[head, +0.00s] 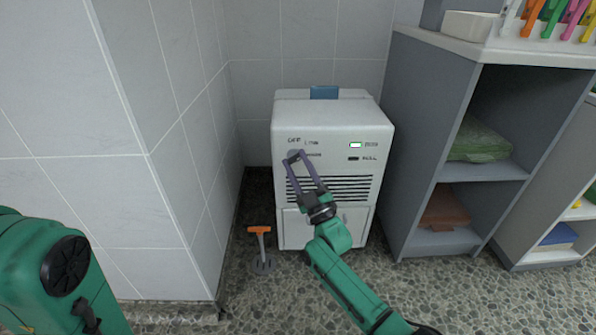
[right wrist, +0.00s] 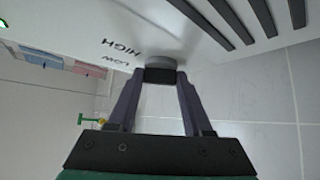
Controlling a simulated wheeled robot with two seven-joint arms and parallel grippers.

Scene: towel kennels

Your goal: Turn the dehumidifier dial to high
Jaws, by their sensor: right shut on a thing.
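The white dehumidifier (head: 325,109) stands on the floor in the corner between the tiled wall and a grey shelf unit. Its grey dial (head: 293,154) is at the upper left of the front, beside the printed OFF and LOW labels. My right gripper (head: 295,158) reaches up from below and is shut on the dial. In the right wrist view the fingertips sit on both sides of the grey dial (right wrist: 161,60), with the words LOW and HIGH beside it. The dial's pointer is hidden or too small to read. My left gripper is out of view.
A green lamp (head: 355,145) is lit on the panel, above a dark FULL lamp (head: 353,158). An orange-handled tool (head: 260,240) stands on the floor left of the dehumidifier. The grey shelf unit (head: 425,130) is close on the right; the tiled wall is on the left.

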